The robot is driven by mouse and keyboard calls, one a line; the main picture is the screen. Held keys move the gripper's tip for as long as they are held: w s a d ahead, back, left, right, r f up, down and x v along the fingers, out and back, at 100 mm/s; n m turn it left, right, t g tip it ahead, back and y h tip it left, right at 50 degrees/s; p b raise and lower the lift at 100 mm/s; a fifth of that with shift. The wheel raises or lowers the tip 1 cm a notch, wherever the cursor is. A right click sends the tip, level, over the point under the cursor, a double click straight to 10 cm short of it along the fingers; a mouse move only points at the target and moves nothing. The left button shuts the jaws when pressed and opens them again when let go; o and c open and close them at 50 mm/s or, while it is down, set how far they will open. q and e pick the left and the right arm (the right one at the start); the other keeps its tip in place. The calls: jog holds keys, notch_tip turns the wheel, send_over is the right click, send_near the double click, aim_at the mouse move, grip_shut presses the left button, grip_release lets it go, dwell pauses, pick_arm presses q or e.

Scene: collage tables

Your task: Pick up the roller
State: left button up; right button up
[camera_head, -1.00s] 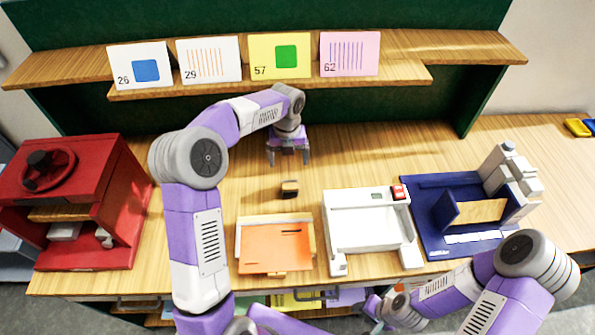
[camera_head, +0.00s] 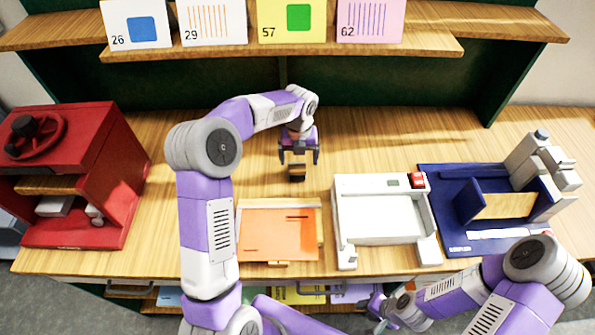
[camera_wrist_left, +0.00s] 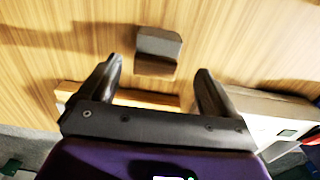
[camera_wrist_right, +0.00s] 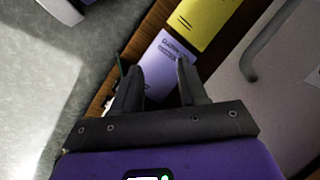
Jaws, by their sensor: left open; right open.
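The roller is most likely the small dark block with a wooden-coloured part (camera_head: 297,173) on the table behind the orange board. In the left wrist view it (camera_wrist_left: 158,47) lies just beyond and between my fingertips, not gripped. My left gripper (camera_head: 299,157) is open, pointing down right at the block; in its wrist view the fingers (camera_wrist_left: 158,75) are spread with nothing between them. My right gripper (camera_head: 378,312) is low at the table's front; its wrist view shows the fingers (camera_wrist_right: 150,70) apart and empty.
An orange board (camera_head: 278,236) on a wooden base lies in front of the block. A white tray machine (camera_head: 385,255) and a blue machine (camera_head: 432,185) stand to the right, a red press (camera_head: 90,160) at the left. Cards stand on the shelf (camera_head: 480,35). Table behind the block is clear.

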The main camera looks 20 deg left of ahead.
aim_at(298, 165)
pick_arm(q)
notch_tip(298, 165, down, 5)
jog(key=shift+s+a+r+b, duration=0.1)
jog(key=shift+s+a+b, duration=0.05)
jog(key=shift+b, duration=0.2)
jog(key=shift+r, duration=0.1)
jog(key=c, duration=1)
jog(key=shift+r, duration=0.1)
